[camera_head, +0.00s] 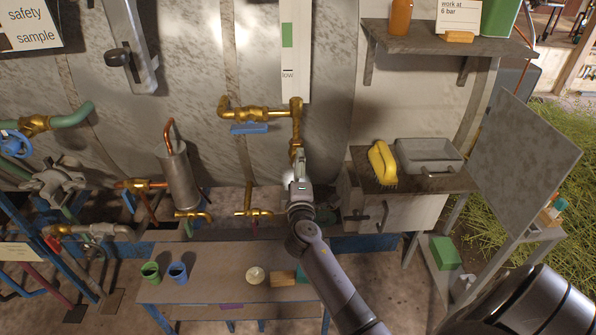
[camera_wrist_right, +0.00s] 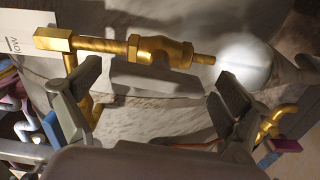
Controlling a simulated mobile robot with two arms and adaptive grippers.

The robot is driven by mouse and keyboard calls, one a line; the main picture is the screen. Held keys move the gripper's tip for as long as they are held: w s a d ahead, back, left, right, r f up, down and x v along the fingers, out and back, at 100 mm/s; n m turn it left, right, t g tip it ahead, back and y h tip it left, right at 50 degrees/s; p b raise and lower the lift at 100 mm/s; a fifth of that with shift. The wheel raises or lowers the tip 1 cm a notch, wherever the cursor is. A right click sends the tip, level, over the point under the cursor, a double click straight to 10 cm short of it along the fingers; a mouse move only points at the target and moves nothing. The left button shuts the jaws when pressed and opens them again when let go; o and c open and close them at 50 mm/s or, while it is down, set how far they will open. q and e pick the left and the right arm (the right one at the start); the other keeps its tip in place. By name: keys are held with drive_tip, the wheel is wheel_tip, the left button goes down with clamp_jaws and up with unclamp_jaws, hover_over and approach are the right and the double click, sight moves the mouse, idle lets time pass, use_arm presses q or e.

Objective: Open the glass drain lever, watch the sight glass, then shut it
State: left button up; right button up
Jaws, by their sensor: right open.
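A brass pipe fitting (camera_head: 297,118) on the tank wall turns down at a corner to a small valve just above my right gripper (camera_head: 298,186). A second brass valve (camera_head: 250,113) with a flat blue lever (camera_head: 249,128) sits to its left. A white gauge strip (camera_head: 289,75) with a green band and the word "low" hangs above. In the right wrist view the jaws (camera_wrist_right: 160,95) are open and empty, with the brass valve (camera_wrist_right: 165,52) beyond them. I cannot tell which lever is the drain lever. My left gripper is not in view.
Below stands a low bench (camera_head: 210,270) with a green cup (camera_head: 150,272) and a blue cup (camera_head: 177,272). At right, a cabinet (camera_head: 400,215) carries a yellow brush (camera_head: 382,163) and a grey tray (camera_head: 428,155). More brass pipes (camera_head: 193,216) run left of the gripper.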

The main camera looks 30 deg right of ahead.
drive_tip(key=v, duration=1.2)
drive_tip(key=shift+c, duration=0.2)
idle(0.9)
